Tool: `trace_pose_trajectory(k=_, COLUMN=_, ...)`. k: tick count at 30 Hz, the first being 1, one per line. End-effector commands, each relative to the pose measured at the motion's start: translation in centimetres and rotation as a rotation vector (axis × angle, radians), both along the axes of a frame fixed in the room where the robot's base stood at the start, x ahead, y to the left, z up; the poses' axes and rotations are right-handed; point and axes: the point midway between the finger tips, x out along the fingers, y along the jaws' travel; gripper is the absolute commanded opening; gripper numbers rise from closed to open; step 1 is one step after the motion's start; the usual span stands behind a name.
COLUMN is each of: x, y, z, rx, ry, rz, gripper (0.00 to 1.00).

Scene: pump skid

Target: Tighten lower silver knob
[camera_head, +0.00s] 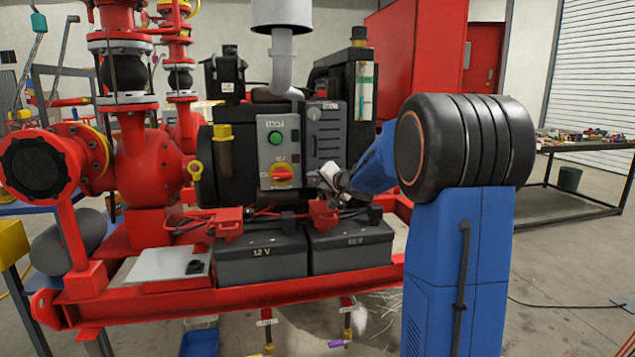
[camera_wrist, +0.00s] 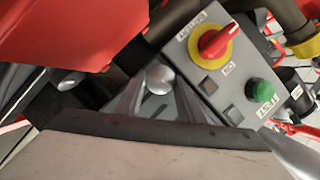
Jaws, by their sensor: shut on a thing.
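The lower silver knob (camera_wrist: 158,75) shows in the wrist view as a round, shiny cap between my two finger tips. My gripper (camera_wrist: 157,84) is shut on it, with one finger on each side. In the head view, my gripper (camera_head: 329,179) reaches in from the right to the lower edge of the dark grey panel (camera_head: 325,140). It covers the knob there. A small round fitting (camera_head: 313,113) sits higher on that panel. The knob's threads and how far it is turned cannot be seen.
Left of my gripper in the head view is a control box (camera_head: 278,150) with a green button and a red-yellow rotary switch (camera_head: 282,174). Red clamps and cables lie on two black 12 V batteries (camera_head: 262,262) just below. Red pipework (camera_head: 145,160) stands at left.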

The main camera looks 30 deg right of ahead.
Motion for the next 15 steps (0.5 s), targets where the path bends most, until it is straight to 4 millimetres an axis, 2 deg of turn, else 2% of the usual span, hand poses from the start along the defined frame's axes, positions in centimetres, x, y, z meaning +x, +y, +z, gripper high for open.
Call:
trace_pose_trajectory(k=8, x=0.03, y=0.18, z=0.06, rx=-0.104, ry=0.031, rz=0.0, gripper=0.12)
trace_pose_trajectory(k=15, x=0.06, y=0.39, z=0.19, rx=-0.296, ry=0.085, rz=0.002, gripper=0.12)
